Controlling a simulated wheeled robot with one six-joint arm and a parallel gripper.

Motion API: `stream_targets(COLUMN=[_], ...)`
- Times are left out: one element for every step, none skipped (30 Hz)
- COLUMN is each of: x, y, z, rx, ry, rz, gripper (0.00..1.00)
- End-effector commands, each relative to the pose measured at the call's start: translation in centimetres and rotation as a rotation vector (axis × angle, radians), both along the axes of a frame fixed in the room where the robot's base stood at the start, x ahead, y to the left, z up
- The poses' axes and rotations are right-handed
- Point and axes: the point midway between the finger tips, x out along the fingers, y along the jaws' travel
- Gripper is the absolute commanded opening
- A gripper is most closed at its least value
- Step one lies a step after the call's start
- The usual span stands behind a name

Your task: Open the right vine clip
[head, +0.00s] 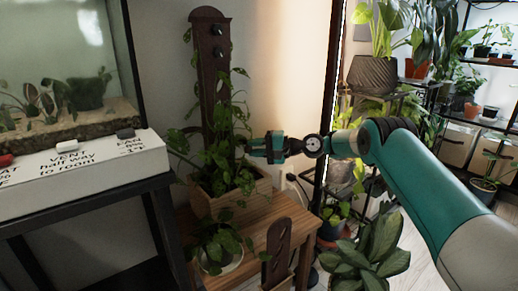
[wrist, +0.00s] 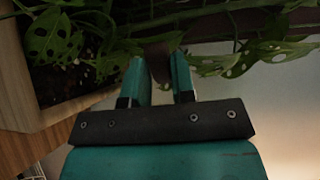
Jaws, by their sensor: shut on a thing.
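A dark brown upright board (head: 212,85) with two dark knobs stands in a wooden planter box (head: 248,190), and a green vine (head: 222,165) climbs it. My gripper (head: 252,147) reaches in from the right, level, at the board's right edge among the leaves. In the wrist view my teal fingers (wrist: 161,78) are close together with a small dark brown piece (wrist: 160,52) between their tips. It appears to be the right vine clip, mostly hidden by fingers and leaves, so I cannot tell how far it is open.
A wooden table (head: 275,235) carries the planter and a small potted plant (head: 217,245). A glass tank (head: 65,70) stands on a white base at left. A large leafy plant (head: 370,255) and plant shelves stand at right, near my arm.

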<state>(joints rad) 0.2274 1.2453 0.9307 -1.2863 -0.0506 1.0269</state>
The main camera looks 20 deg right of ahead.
Motion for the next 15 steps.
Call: stream_targets(x=[-0.24,-0.24,-0.25,-0.25,-0.25,-0.25,-0.25,-0.26,-0.25,-0.25,-0.26,-0.26,-0.26,-0.25,-0.23], y=[0.55,0.56,0.57,0.57,0.57,0.56,0.56,0.55,0.54,0.54,0.53,0.53,0.52,0.5,0.47], z=[-0.17,-0.16,-0.16,-0.16,-0.16,-0.17,-0.17,-0.17,-0.16,-0.16,-0.16,-0.16,-0.17,-0.17,-0.17], rx=[0.002,0.002,0.002,0.002,0.002,0.002,0.003,0.003,0.003,0.003,0.003,0.003,0.003,0.003,0.003], ry=[0.005,0.005,0.005,0.005,0.005,0.005,0.006,0.006,0.006,0.006,0.006,0.006,0.006,0.006,0.006], rz=[0.018,0.019,0.021,0.021,0.021,0.022,0.02,0.02,0.02,0.02,0.02,0.02,0.02,0.019,0.018], gripper=[0.0,0.0,0.0,0.0,0.0,0.0,0.0,0.0,0.0,0.0,0.0,0.0,0.0,0.31,0.4])
